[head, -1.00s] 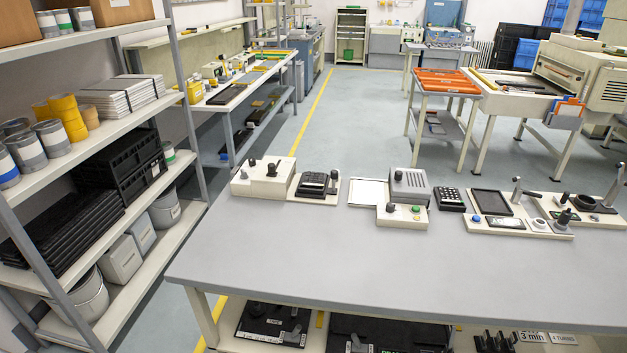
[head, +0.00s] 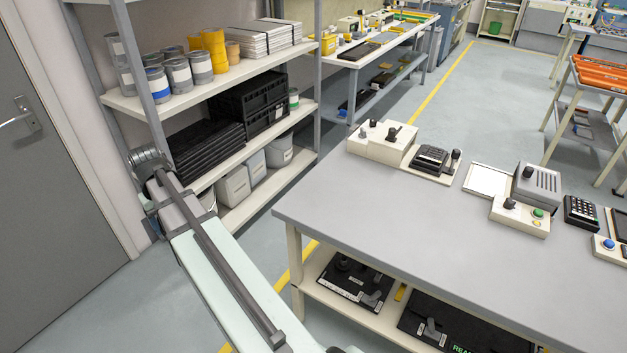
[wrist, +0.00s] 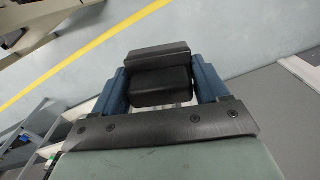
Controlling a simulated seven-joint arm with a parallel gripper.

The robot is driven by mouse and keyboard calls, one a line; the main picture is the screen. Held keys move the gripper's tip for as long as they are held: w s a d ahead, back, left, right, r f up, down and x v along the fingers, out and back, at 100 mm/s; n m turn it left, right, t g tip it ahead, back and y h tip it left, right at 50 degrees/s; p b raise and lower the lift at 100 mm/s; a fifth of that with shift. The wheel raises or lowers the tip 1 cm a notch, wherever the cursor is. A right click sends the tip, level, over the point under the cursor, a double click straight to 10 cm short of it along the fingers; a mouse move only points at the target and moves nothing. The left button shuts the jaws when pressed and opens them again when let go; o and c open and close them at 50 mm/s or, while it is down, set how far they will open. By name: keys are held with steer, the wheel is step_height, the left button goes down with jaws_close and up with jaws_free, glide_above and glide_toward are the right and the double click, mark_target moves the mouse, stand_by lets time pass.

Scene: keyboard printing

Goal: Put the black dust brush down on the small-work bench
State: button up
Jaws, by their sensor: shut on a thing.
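In the wrist view, my gripper (wrist: 162,92) has its two blue fingers shut on the black dust brush (wrist: 160,62). The brush shows as a dark block with a wider flat part at its far side, held above the floor. No label shows which one is the small-work bench.
Devices stand along the grey bench's far edge, among them a cream box (head: 385,145) and a grey speaker-like unit (head: 536,185). The bench's near part is clear. A loaded shelf rack (head: 215,180) and a grey door (head: 50,200) are at left.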

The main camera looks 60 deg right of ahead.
steer(key=s+d+r+m, duration=0.1)
steer(key=s+d+m, duration=0.1)
steer(key=s+d, duration=0.7)
steer(key=s+d+m, duration=0.3)
steer(key=s+d, duration=0.2)
steer(key=d, duration=0.9)
steer(key=s+d+r+m, duration=0.1)
steer(key=s+d+m, duration=0.1)
steer(key=s+d, duration=0.65)
steer(key=shift+s+d+r+m, duration=0.6)
steer(key=shift+s+d+m, duration=0.7)
steer(key=shift+s+d, duration=4.3)
steer(key=shift+s+d+r+m, duration=0.65)
steer(key=shift+s+d+m, duration=0.65)
steer(key=shift+s+d, duration=4.25)
steer(key=shift+s+d+r+m, duration=0.95)
steer(key=shift+s+d, duration=2)
steer(key=shift+s, duration=5.25)
steer(key=shift+m, duration=0.35)
steer(key=shift+f, duration=5.2)
steer(key=shift+f, duration=0.1)
steer(key=o, duration=1.2)
steer(key=shift+c, duration=0.2)
